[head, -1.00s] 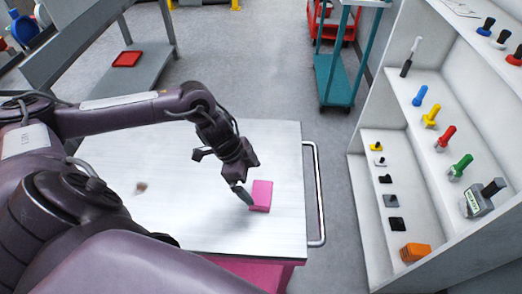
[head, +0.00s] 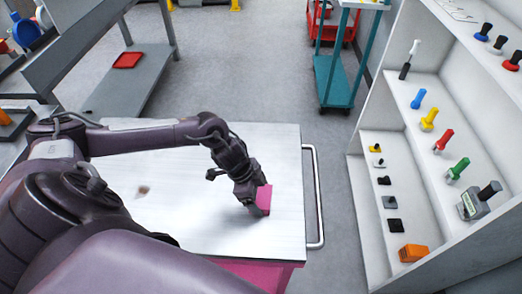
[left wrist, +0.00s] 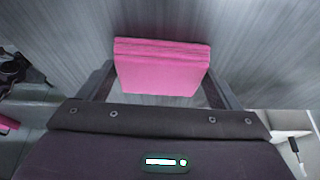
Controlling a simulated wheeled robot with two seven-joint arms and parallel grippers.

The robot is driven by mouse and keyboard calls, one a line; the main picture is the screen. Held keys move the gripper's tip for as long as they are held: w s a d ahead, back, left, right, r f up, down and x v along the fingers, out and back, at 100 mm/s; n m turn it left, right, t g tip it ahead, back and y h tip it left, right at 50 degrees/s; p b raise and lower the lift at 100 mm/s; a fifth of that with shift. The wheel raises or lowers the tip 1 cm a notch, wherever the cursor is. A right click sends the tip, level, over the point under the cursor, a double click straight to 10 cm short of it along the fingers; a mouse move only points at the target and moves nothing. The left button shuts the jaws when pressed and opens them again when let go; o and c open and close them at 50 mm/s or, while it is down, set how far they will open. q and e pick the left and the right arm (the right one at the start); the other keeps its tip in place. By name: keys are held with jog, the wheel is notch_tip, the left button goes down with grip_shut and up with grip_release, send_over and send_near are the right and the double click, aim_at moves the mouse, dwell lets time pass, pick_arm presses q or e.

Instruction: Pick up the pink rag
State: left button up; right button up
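The pink rag (head: 265,196) is a folded block at the right part of the metal cart top (head: 200,232). My left gripper (head: 257,205) is down at the rag and hides part of it in the head view. In the left wrist view the rag (left wrist: 161,68) fills the gap between the two fingers (left wrist: 160,88), one against each side edge. The gripper looks shut on the rag. The rag's underside is hidden, so I cannot tell whether it is clear of the cart top. My right gripper is not in view.
A rail handle (head: 318,195) runs along the cart's right edge. A white shelf (head: 375,235) with several coloured tools stands to the right. A grey bench (head: 130,90) and a teal trolley (head: 338,80) stand farther back. Most of the cart top is clear.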

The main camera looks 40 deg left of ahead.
aim_at(259, 195)
pick_arm(q)
jog(key=shift+r, duration=0.15)
jog(key=shift+c, duration=0.3)
jog(key=shift+r, duration=0.25)
notch_tip(259, 195, up, 19)
jog(key=b, duration=0.1)
jog(key=shift+r, duration=0.15)
